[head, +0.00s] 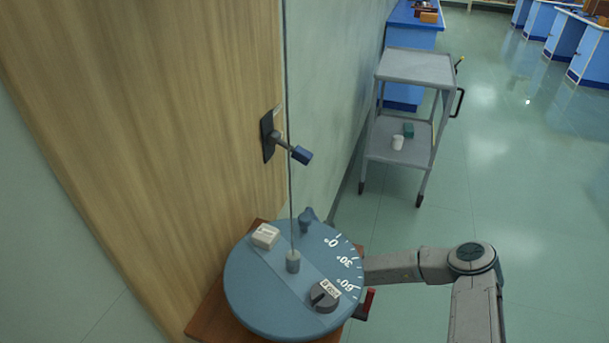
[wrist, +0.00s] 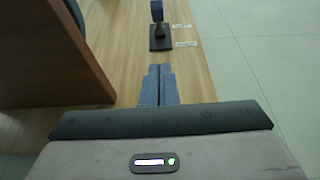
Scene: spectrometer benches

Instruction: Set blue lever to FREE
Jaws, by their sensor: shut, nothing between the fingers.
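The blue lever (head: 301,155) stands out from a dark plate (head: 267,140) on the wooden panel in the head view. Its blue handle tip points to the lower right there. In the wrist view the lever (wrist: 157,10) is at the top edge, partly cut off, above its dark plate (wrist: 160,44). Two small pale labels (wrist: 184,28) sit to the right of the plate; their text is too small to read. My gripper (wrist: 160,68) is shut and empty, its fingers pointing toward the plate with a gap between. The head view hides the gripper behind the round table.
A round blue-grey dial table (head: 255,295) with degree marks, knobs and a thin upright rod stands in front of the panel. A red handle (head: 368,300) juts from its right side. A grey trolley (head: 415,67) stands behind; open floor lies to the right.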

